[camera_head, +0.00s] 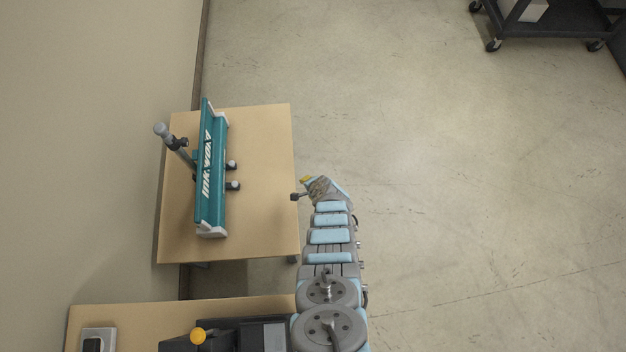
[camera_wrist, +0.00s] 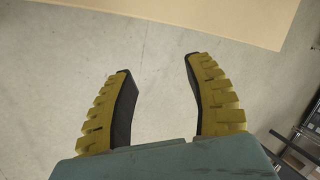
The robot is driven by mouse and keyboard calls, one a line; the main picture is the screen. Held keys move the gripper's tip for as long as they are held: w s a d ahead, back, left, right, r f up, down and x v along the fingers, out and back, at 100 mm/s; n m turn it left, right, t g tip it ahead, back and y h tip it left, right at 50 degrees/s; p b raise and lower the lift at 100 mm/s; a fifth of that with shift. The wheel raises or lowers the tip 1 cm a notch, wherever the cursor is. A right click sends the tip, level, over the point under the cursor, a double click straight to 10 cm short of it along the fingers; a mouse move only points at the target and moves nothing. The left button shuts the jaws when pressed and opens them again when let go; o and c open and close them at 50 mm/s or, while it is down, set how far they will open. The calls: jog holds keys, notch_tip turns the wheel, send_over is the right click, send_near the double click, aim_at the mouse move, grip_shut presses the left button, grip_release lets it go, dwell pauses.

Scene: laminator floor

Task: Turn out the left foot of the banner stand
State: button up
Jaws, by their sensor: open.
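The banner stand (camera_head: 211,170) is a long teal unit with white lettering and pale end caps. It lies lengthwise on a tan table in the head view. Two short dark and grey stubs stick out from its right side, and a grey post with a rounded end sticks out to the left. I cannot tell which of these is the left foot. My gripper (camera_head: 306,181) is just past the table's right edge, apart from the stand. In the wrist view my gripper (camera_wrist: 156,72) has its two yellow-ridged fingers spread with nothing between them. The stand is not in that view.
The tan table (camera_head: 268,130) stands close to the wall on the left; its edge also shows in the wrist view (camera_wrist: 250,14). A second surface (camera_head: 130,315) with equipment is at the lower left. A black cart (camera_head: 560,25) stands far right. The floor between is clear.

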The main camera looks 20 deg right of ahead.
jog(key=shift+w+d+r+n+t+h+p, duration=0.25)
jog(key=shift+w+d+r+t+h, duration=0.1)
jog(key=shift+d+r, duration=0.15)
jog(key=shift+w+d+r+n+t+h+p, duration=0.15)
jog(key=shift+w+d+r+t+h+p, duration=0.15)
jog(key=shift+d+r, duration=0.2)
